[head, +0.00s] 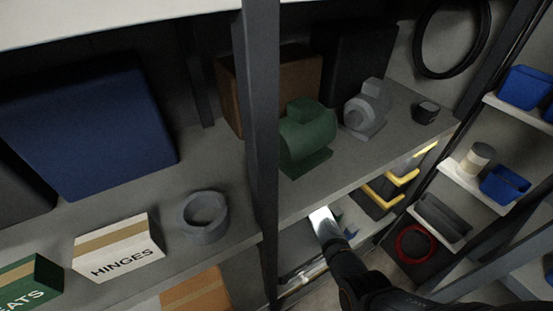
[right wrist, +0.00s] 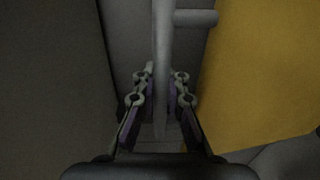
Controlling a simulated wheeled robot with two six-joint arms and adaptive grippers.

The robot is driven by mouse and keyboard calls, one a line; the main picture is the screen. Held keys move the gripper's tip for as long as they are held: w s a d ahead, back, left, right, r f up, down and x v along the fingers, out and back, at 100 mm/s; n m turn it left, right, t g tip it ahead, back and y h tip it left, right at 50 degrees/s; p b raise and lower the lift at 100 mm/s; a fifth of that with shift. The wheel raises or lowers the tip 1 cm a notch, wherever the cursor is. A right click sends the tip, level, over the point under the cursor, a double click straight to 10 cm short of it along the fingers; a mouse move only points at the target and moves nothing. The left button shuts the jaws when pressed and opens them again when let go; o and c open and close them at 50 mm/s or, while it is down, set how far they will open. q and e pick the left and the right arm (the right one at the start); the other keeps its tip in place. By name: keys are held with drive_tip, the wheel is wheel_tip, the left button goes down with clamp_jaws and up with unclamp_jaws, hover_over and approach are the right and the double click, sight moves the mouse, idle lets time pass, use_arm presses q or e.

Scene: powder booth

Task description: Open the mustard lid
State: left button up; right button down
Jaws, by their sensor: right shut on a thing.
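In the right wrist view a flat mustard panel (right wrist: 262,70), which looks like the lid, fills the right side. My right gripper (right wrist: 160,88) is shut on a thin pale grey bar (right wrist: 162,45) standing between its fingers. A short grey stub (right wrist: 195,18) runs from near the bar's top toward the mustard panel; whether they join is unclear. In the head view my right arm reaches below the middle shelf, and its fingertips cannot be made out. Yellow edges (head: 401,178) show on dark boxes below that shelf. My left gripper is not in view.
The grey shelf (head: 345,172) above my right arm carries a green pump (head: 307,137) and a grey motor (head: 367,108). A dark upright post (head: 262,150) stands left of the arm. In the wrist view a dark wall (right wrist: 50,80) is close on the left.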

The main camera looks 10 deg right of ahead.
drive_tip(key=c, duration=1.4)
unclamp_jaws()
drive_tip(key=shift+f, duration=0.15)
drive_tip(key=shift+s, duration=0.25)
drive_tip(key=v, duration=1.1)
drive_tip(key=shift+s+d, duration=0.15)
drive_tip(key=shift+s, duration=0.1)
